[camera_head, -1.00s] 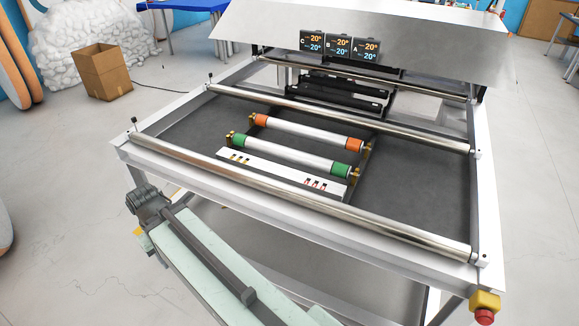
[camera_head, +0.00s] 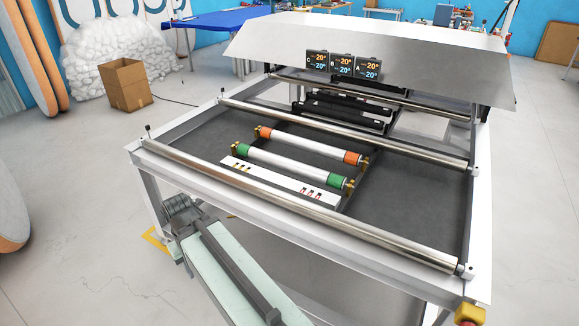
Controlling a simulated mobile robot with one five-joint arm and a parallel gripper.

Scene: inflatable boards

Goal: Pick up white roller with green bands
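The white roller with green bands (camera_head: 290,167) rests in the machine's bed, held at both ends by brass-coloured supports. It lies slanted, with its left end farther away than its right. A similar white roller with orange bands (camera_head: 305,146) lies parallel just behind it. My pale green arm reaches in from the bottom edge, outside the machine's near side and apart from the roller. Its far end shows a dark ribbed part; I cannot make out any gripper fingers.
A long steel roller (camera_head: 300,212) spans the machine's near edge, between my arm and the green-banded roller. A white marked strip (camera_head: 280,182) lies just in front of that roller. Another steel roller (camera_head: 340,131) crosses behind. A cardboard box (camera_head: 127,85) stands on the floor at left.

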